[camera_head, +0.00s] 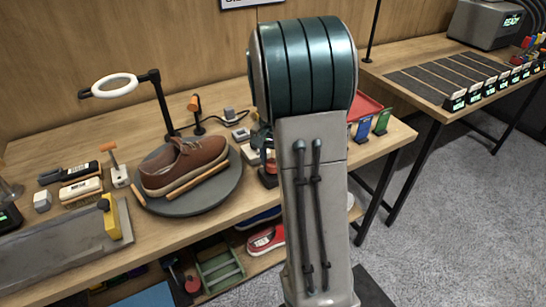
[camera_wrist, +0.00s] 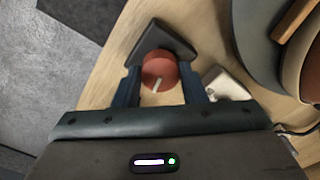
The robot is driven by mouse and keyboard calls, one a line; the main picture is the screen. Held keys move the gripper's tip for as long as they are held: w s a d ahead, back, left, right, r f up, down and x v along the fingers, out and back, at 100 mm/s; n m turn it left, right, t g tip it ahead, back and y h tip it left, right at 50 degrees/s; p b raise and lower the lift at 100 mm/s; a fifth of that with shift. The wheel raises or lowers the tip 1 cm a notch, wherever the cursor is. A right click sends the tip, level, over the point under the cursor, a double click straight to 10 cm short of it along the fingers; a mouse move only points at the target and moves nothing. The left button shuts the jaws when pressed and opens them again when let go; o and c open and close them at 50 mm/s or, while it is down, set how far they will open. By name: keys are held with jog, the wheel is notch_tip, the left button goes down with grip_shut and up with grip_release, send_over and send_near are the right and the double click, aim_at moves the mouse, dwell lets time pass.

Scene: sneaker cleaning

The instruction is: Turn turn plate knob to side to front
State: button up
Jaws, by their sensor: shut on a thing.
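The turn plate (camera_head: 183,204) is a dark round disc on the wooden table, with a brown sneaker (camera_head: 185,164) on it. Part of the plate's rim also shows at the right of the wrist view (camera_wrist: 257,45). The knob (camera_wrist: 158,68) is a red round dial with a white pointer line, on a dark base (camera_wrist: 150,38). In the wrist view the pointer is directed down toward my gripper. My gripper (camera_wrist: 160,80) is shut on the knob, one finger on each side. In the head view my arm hides most of the gripper and knob.
A ring lamp (camera_head: 113,85) stands behind the plate. Brushes (camera_head: 80,188) and a yellow-ended tray lie to the left. A small pale block (camera_wrist: 226,86) sits right of the knob. Blue and green tags (camera_head: 381,122) stand right of my arm.

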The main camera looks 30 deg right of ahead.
jog(key=shift+m, duration=1.2)
jog(key=shift+p, duration=0.3)
jog(key=o, duration=1)
notch_tip(320, 180, up, 14)
jog(key=shift+f, duration=0.1)
jog(key=s+a+f+n+t, duration=0.1)
jog(key=s+a+n, duration=0.3)
jog(key=s, duration=0.2)
jog(key=s+a+f+n+t, duration=0.1)
jog(key=s+a+n, duration=0.2)
jog(key=s+a, duration=0.2)
jog(key=s+a+f+n, duration=0.2)
jog(key=s+a+n, duration=0.2)
jog(key=s, duration=0.3)
jog(key=shift+s+a+n+t+p, duration=0.3)
jog(key=shift+a+t+p, duration=0.1)
jog(key=shift+a, duration=0.1)
